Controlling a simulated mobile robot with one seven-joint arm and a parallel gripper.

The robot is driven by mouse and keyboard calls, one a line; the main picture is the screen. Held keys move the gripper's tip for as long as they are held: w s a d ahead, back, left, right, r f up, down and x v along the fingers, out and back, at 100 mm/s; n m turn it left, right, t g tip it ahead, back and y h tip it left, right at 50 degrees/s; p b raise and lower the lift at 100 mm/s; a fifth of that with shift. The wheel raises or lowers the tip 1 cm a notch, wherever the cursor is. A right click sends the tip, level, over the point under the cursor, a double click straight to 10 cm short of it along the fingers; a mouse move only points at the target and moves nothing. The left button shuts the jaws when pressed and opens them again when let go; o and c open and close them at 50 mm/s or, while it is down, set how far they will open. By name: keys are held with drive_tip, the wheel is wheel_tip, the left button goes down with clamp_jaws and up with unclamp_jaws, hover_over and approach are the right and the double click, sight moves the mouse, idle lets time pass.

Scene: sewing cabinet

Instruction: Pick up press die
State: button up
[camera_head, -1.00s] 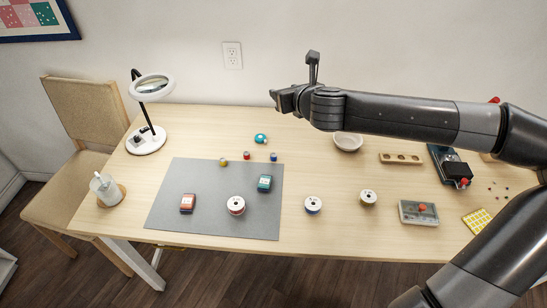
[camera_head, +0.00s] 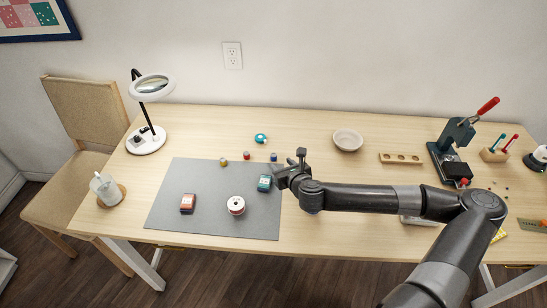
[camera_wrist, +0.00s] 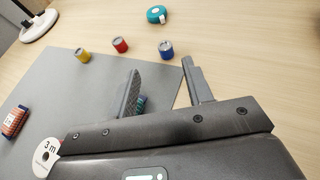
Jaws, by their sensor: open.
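Three small metal-topped cylinders that look like press dies stand at the mat's back edge: a yellow one (camera_head: 223,162), a red one (camera_head: 246,156) and a blue one (camera_head: 273,157). The task does not say which is meant. In the wrist view, the yellow (camera_wrist: 82,55), red (camera_wrist: 120,45) and blue (camera_wrist: 166,49) ones lie beyond my fingers. My gripper (camera_head: 280,174) is open and empty near the mat's back right corner. In the wrist view, the blue cylinder is just ahead of the gap between my fingertips (camera_wrist: 161,66), apart from them.
A teal box (camera_head: 265,183) sits beside my gripper, mostly hidden by a finger in the wrist view. A red box (camera_head: 187,203) and spool (camera_head: 236,205) are on the grey mat (camera_head: 205,225). A teal tape measure (camera_head: 261,138) is behind; a press (camera_head: 450,155) stands right.

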sight(273, 154)
drive_tip(key=x, duration=0.5)
drive_tip(key=shift+w, duration=0.15)
drive_tip(key=x, duration=0.5)
drive_tip(key=shift+w+d+f, duration=0.1)
drive_tip(key=shift+d+f, duration=0.05)
drive_tip(key=shift+f, duration=0.1)
clamp_jaws()
